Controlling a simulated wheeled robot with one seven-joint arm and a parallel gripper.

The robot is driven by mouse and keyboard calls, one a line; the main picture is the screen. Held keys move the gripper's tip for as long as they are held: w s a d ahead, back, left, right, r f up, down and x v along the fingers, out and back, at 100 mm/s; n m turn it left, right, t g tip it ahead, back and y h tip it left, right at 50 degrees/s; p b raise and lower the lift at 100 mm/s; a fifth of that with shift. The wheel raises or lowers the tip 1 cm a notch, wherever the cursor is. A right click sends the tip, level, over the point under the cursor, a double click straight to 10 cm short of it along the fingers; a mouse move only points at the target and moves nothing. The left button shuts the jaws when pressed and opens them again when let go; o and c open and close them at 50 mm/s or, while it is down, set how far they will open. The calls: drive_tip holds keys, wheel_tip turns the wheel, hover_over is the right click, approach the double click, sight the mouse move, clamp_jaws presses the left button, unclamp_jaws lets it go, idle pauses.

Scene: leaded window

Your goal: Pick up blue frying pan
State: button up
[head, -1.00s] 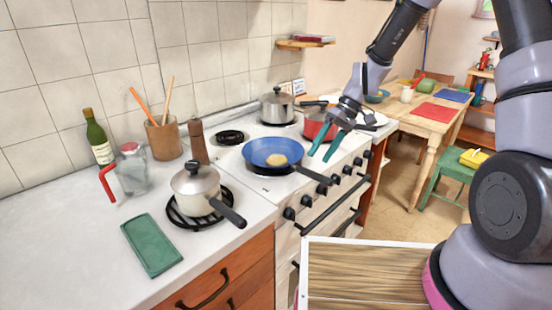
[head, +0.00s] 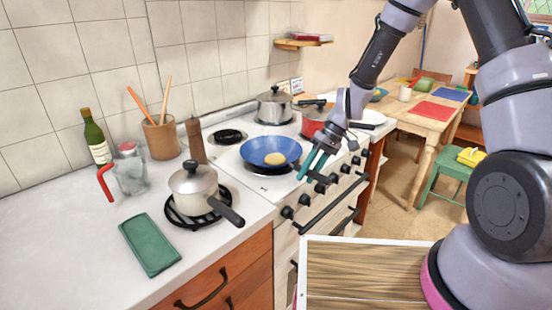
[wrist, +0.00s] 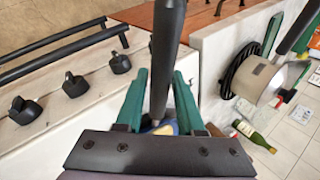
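The blue frying pan (head: 258,149) sits on the white stove with a round yellow piece of food (head: 275,159) in it. Its dark handle points toward the stove's front edge, partly hidden by my gripper (head: 311,166) in the head view. In the wrist view the pan handle (wrist: 169,30) runs between the two green fingers of my gripper (wrist: 160,78). The fingers are apart, with a gap showing on each side of the handle. Only a small bit of the blue pan body shows there, behind the gripper's dark palm.
A steel pot (head: 274,107) and a red pot (head: 312,128) stand behind the pan. A cream saucepan (head: 193,186) stands on a black trivet to the left. Black knobs and a rail line the stove front. The wooden table (head: 433,122) is farther right.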

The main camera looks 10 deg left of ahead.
clamp_jaws()
drive_tip(key=shift+w, duration=0.1)
idle(1.1)
